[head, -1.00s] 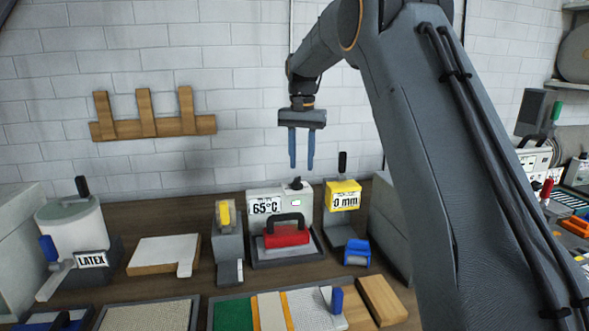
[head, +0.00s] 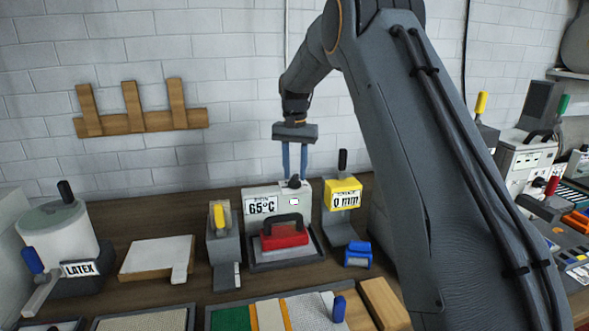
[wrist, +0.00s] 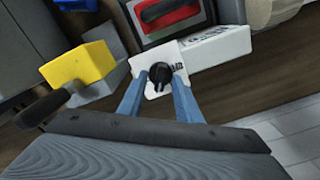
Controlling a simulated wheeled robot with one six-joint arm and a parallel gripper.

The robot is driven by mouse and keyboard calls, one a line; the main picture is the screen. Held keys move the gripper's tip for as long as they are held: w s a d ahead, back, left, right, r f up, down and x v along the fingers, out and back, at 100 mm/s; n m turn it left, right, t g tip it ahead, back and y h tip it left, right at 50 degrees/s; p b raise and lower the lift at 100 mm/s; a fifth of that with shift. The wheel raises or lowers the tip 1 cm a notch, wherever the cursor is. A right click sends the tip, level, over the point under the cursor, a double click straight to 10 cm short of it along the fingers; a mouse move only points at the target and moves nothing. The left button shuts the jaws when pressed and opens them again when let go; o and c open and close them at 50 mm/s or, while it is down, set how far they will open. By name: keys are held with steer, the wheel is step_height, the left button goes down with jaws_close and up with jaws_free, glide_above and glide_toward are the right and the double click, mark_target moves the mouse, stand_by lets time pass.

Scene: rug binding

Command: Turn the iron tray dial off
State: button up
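The iron tray unit (head: 275,200) stands at the back of the bench with a 65°C label. A black dial (head: 294,182) sits on top of it, with a small pale, pink-edged indicator (head: 294,201) below on its front. A red iron (head: 284,235) with a black handle rests on the tray in front. My gripper (head: 294,174) points down over the dial. In the wrist view the dial (wrist: 160,75) lies between the tips of the two blue fingers, which are apart. Whether either finger touches it, I cannot tell.
A yellow-topped gauge (head: 343,194) marked 0 mm stands close on the right, with a black lever sticking up. A grey post with a yellow handle (head: 219,216) is on the left. A latex pot (head: 62,235) is further left. The wall is behind.

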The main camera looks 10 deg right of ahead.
steer(key=shift+a+f, duration=0.1)
steer(key=shift+f, duration=0.2)
jaws_close()
